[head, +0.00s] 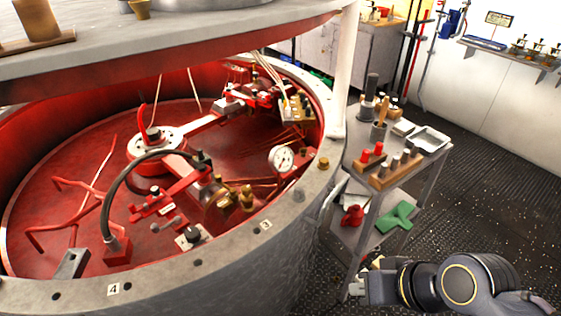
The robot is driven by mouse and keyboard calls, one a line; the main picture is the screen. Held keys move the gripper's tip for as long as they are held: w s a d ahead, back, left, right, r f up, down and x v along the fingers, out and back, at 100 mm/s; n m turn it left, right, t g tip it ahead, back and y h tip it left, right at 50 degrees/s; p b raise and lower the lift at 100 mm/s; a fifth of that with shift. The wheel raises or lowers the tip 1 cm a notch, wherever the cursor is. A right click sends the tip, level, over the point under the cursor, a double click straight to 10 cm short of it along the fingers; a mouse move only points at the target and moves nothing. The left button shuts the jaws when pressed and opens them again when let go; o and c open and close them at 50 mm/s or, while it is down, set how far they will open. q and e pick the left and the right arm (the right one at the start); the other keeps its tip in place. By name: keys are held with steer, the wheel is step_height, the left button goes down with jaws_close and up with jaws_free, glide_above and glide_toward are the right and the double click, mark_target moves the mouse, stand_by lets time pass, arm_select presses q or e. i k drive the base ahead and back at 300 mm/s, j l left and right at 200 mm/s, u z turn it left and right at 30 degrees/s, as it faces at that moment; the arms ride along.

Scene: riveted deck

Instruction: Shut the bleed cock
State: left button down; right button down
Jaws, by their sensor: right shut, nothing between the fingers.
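Inside the large round red-lined housing (75,150) is a red mechanism with brass fittings (246,197) near its front right side. A larger brass body (218,205) sits just left of them. I cannot tell for certain which fitting is the bleed cock, or how its handle stands. A white-faced gauge (281,158) stands right of these fittings. My right gripper (356,287) is at the bottom, outside the housing rim and well apart from the fittings. It is shut and empty. My left gripper is out of view.
The thick grey rim (240,243) lies between my right gripper and the fittings. A tool cart (427,165) stands right of the housing, close beyond my right arm. A grey cover (200,32) overhangs the back. Dark floor (490,200) is open at right.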

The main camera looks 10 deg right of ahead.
mark_target(219, 178)
steer(key=i+l+u, duration=0.15)
steer(key=u, duration=0.2)
steer(key=i+l+u, duration=0.2)
steer(key=u, duration=0.15)
steer(key=i, duration=0.1)
